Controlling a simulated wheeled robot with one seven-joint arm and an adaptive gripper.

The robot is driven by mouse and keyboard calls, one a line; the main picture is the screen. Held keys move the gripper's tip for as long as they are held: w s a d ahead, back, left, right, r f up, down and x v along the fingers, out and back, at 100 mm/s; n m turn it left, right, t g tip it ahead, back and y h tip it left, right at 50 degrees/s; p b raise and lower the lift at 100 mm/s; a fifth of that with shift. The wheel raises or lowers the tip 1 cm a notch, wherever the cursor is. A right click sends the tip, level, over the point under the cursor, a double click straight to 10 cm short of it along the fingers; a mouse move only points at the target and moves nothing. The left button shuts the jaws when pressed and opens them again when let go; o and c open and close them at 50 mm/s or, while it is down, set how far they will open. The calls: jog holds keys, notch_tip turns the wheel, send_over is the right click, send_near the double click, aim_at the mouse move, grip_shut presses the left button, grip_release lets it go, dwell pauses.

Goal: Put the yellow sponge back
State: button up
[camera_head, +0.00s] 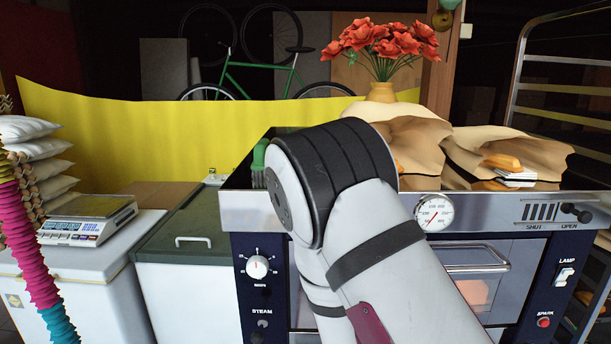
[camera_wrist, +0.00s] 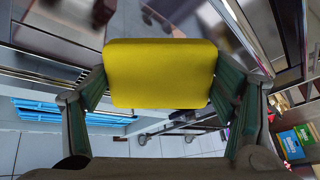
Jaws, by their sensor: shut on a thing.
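The yellow sponge (camera_wrist: 160,75) is in the wrist view, a rounded block held between the two fingers of my gripper (camera_wrist: 160,92). The fingers press on its left and right sides. Metal rails and tiled floor show behind it, so it is held up in the air. In the head view my arm covers the middle, and neither the sponge nor my gripper can be made out there.
A deck oven (camera_head: 480,209) stands ahead, with paper sacks (camera_head: 415,140) and a vase of red flowers (camera_head: 381,92) on top. A green-lidded bin (camera_head: 185,222) and a scale (camera_head: 88,220) are at left. A rack (camera_head: 570,87) stands at right. Blue crates (camera_wrist: 65,112) show in the wrist view.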

jog(key=shift+r+g, duration=0.15)
jog(key=shift+g, duration=0.15)
jog(key=s+a+r+m+g+y, duration=0.2)
jog(key=a+r+m+g, duration=0.2)
jog(key=r, duration=0.9)
jog(key=s+a+r+m+g+y, duration=0.2)
jog(key=a+r+m, duration=0.6)
jog(key=r, duration=0.5)
jog(key=s+a+r+m+g+y, duration=0.3)
jog(key=a+r+m+g, duration=0.3)
jog(key=r+m, duration=0.3)
notch_tip(320, 180, up, 4)
jog(key=shift+s+r+m, duration=0.2)
jog(key=shift+s+m, duration=0.1)
jog(key=shift+s, duration=0.45)
